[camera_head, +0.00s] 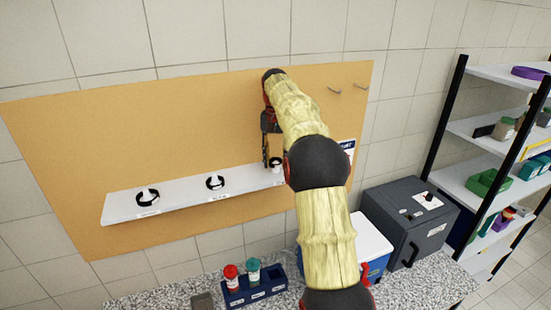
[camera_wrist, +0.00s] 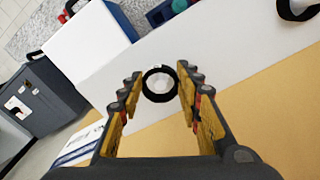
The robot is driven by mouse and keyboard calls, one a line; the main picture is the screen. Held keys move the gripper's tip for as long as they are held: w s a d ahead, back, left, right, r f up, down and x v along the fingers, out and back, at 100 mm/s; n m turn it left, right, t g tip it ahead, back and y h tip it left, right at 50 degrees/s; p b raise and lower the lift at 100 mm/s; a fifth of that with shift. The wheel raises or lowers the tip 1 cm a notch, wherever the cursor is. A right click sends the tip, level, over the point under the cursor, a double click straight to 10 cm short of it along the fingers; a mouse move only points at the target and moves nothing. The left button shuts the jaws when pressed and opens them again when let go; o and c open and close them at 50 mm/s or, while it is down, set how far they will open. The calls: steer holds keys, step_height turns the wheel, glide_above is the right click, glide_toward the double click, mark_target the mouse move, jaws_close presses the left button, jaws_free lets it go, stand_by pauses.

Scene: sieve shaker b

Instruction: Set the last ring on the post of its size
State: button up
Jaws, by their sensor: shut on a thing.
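A white shelf (camera_head: 180,201) on the tan wall board carries a large black ring (camera_head: 147,197) at its left and a medium black ring (camera_head: 215,182) in the middle. A small black ring (camera_head: 276,162) is at the shelf's right end by my gripper (camera_head: 266,160). In the wrist view the small ring (camera_wrist: 146,86) sits between the two fingertips of my gripper (camera_wrist: 159,84), which are shut on it. A pale round shape shows through the ring, over the white shelf (camera_wrist: 235,60). I cannot tell how far the ring is down on a post. My arm hides the shelf's right end.
Two hooks (camera_head: 335,90) stick out of the tan board (camera_head: 190,115) at upper right. Below stand a blue rack (camera_head: 255,289) with red and green-capped bottles, a blue and white box (camera_head: 370,245) and a dark grey cabinet (camera_head: 408,222). A loaded storage shelf (camera_head: 480,135) stands at right.

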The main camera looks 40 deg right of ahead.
steer(key=shift+f+b, duration=0.75)
steer(key=shift+f, duration=0.65)
steer(key=o, duration=0.9)
steer(key=shift+o, duration=0.4)
steer(key=shift+r, duration=0.1)
step_height(320, 180, up, 10)
steer(key=shift+w, duration=0.15)
steer(key=shift+r, duration=0.95)
